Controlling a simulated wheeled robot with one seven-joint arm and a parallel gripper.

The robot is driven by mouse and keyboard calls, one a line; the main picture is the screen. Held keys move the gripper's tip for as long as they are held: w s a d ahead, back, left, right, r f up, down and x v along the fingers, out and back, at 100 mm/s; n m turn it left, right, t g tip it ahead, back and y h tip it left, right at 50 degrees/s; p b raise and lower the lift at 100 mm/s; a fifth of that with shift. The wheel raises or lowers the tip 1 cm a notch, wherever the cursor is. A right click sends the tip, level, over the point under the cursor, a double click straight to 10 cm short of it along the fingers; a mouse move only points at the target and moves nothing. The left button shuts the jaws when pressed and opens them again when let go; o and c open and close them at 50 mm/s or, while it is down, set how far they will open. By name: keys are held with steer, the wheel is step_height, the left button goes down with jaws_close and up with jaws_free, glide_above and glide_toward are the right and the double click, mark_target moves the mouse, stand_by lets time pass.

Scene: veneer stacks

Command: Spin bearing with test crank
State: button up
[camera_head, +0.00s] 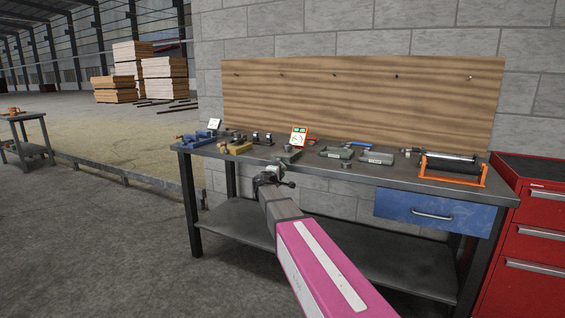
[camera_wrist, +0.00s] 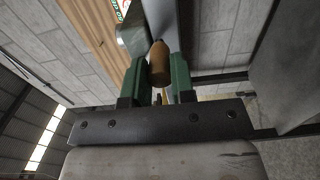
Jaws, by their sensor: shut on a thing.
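My gripper (camera_head: 274,177) is at the front edge of the workbench, near the green fixture (camera_head: 289,154) and the red-framed display (camera_head: 299,137). In the wrist view, the green fingers of my gripper (camera_wrist: 158,82) are shut on a brown wooden handle (camera_wrist: 159,62), which looks like the test crank's handle. A grey block (camera_wrist: 133,38) and the display's edge (camera_wrist: 122,8) show beyond it. The bearing cannot be made out, and my gripper hides the crank in the head view.
The dark workbench (camera_head: 385,177) holds a blue vise (camera_head: 196,140), a yellow fixture (camera_head: 235,147), grey-green fixtures (camera_head: 337,152) and a black cylinder in an orange stand (camera_head: 453,180). A wooden backboard (camera_head: 360,105) rises behind. A red cabinet (camera_head: 535,225) stands at the right.

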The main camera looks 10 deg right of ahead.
steer(key=shift+w+a+f, duration=0.2)
steer(key=shift+f, duration=0.1)
steer(key=o, duration=0.9)
steer(key=shift+c, duration=0.2)
steer(key=shift+s+a, duration=0.1)
steer(key=shift+s, duration=0.05)
steer(key=v, duration=0.6)
steer(key=shift+s+a, duration=0.25)
